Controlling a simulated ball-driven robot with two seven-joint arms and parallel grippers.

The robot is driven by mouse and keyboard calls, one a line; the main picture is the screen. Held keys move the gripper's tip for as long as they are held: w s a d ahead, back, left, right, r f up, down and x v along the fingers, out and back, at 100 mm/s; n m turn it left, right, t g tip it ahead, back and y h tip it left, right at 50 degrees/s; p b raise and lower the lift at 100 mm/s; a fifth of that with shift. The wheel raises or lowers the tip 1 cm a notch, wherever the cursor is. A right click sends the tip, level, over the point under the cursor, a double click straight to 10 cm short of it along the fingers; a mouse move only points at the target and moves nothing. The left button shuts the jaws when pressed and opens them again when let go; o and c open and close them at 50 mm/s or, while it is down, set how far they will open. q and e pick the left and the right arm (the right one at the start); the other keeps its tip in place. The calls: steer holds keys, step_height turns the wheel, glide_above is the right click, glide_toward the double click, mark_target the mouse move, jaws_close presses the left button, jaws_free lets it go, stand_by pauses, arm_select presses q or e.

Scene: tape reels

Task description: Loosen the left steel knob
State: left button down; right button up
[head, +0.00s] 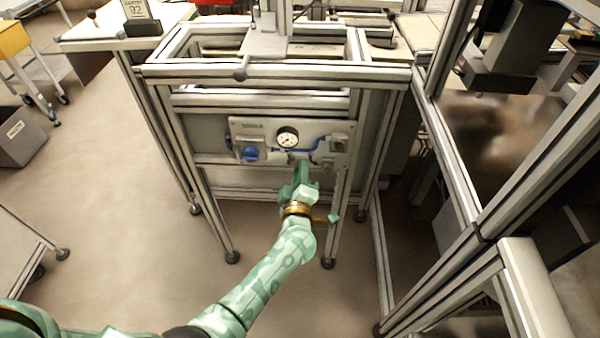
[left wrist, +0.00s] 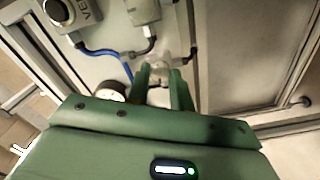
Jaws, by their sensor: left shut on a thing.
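A light metal panel (head: 236,129) is mounted upright on the front of an aluminium-profile stand. My left gripper (head: 301,168) reaches it from below, just under the round white gauge (head: 287,137). In the left wrist view the two green fingers (left wrist: 160,86) are closed on a small pale steel knob (left wrist: 158,96), seen only partly between them. The head view hides this knob behind the gripper. I cannot make out a second steel knob. My right gripper is not in view.
A blue tube (head: 307,150) runs close above my left gripper, to a grey fitting (head: 340,143) at the right. Frame posts (head: 460,190) stand close on the right.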

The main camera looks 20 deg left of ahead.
arm_select(q)
steer(key=shift+f+n, duration=0.1)
steer(key=shift+n, duration=0.4)
stand_by(0.3)
steer(key=c, duration=1.2)
jaws_free()
steer(key=shift+c, duration=0.2)
steer(key=shift+s, duration=0.1)
